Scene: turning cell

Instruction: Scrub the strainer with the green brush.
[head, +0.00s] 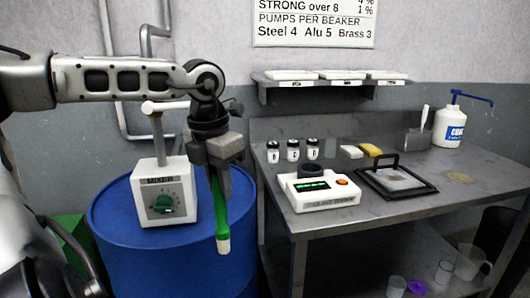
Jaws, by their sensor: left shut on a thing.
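My left gripper (224,170) is shut on the green brush (220,208) and holds it hanging down, with its pale end lowest. The brush hangs in front of the right side of a blue drum (140,262). A black-framed square piece with an upright handle (370,186) lies on the grey metal table to the right, well apart from the brush. I cannot tell whether it is the strainer, and I see no other clear strainer. My right gripper is not in view.
A white mixer box (164,195) stands on the drum. On the table (440,207) are a white device (320,193), several small jars (293,150), a yellow sponge (370,149) and a pump bottle (449,127). Clear cups and a jug (470,262) stand on the lower shelf.

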